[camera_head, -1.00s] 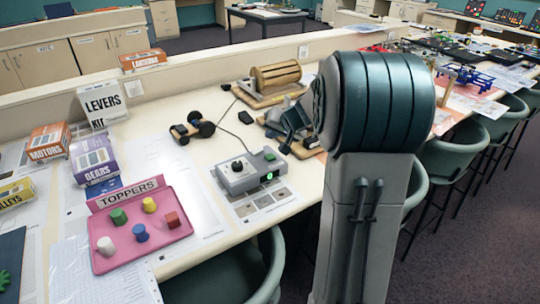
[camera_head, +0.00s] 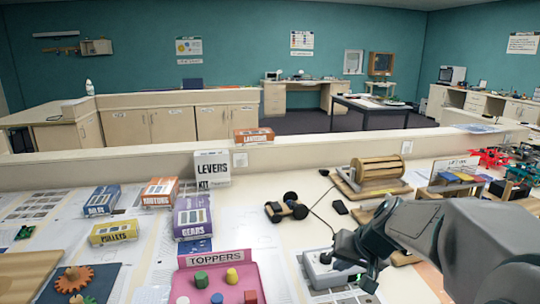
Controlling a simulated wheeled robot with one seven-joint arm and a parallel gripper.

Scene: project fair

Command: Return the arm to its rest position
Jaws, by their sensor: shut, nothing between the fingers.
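My arm (camera_head: 455,235) reaches in from the lower right, grey and bent low over the bench. My gripper (camera_head: 366,280) is at its left end, dark and pointing down, in front of the grey control box (camera_head: 318,268). The fingers look shut and hold nothing that I can see. The gripper hides part of the box, and I cannot tell whether it touches it.
The pink TOPPERS tray (camera_head: 240,266) with several coloured pegs is left of the control box. The bench between cart and tray is clear.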

